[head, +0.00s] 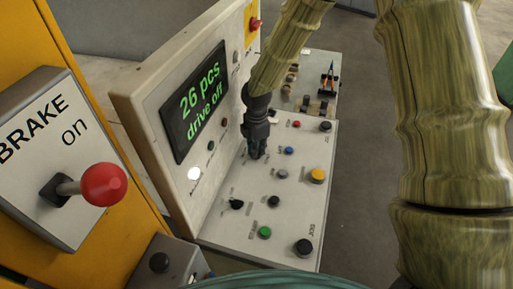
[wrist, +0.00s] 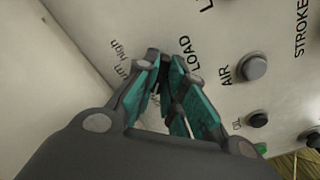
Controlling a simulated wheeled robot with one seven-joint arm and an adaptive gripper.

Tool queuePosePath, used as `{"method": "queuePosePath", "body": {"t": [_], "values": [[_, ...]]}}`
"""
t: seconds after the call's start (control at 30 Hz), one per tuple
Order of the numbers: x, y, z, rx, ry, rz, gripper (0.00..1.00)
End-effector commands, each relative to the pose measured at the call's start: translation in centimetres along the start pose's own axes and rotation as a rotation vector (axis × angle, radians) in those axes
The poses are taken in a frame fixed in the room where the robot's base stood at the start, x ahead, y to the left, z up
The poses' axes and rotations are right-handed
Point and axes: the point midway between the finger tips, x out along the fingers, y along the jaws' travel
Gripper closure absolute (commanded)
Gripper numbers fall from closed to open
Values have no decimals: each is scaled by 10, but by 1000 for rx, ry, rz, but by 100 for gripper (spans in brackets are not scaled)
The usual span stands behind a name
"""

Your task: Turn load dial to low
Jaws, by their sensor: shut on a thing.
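My gripper (head: 256,152) points down at the upper left of the sloped control panel (head: 222,222), close to the upright display board. In the wrist view my gripper (wrist: 168,68) has its teal-padded fingers closed together beside the printed word LOAD. It is shut on the load dial, which the fingers hide almost wholly. The scale beside it shows "high" and the end of another word, partly cut by a finger. The dial's pointer and the low mark cannot be made out.
The display (head: 194,102) reads "26 pcs drive off". Several knobs and buttons surround the gripper, among them a blue button (head: 289,150), a yellow button (head: 318,176) and the grey AIR knob (wrist: 253,67). A red-knobbed BRAKE lever (head: 104,184) stands at left, reading "on".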

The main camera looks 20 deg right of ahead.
Motion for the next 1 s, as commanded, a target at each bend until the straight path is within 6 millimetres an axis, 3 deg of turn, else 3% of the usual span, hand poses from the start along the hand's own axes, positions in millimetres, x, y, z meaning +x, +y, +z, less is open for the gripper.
{"method": "queuePosePath", "body": {"t": [0.33, 0.37, 0.47, 0.8, 1.0], "values": [[2, -2, -2, -5, 2, -3, 100], [2, -2, -2, -5, 2, -3, 85], [2, -2, -2, -4, 2, -3, 67], [-1, -1, 0, -1, 1, -1, 67], [-18, 0, 0, -1, 1, 1, 67]]}}
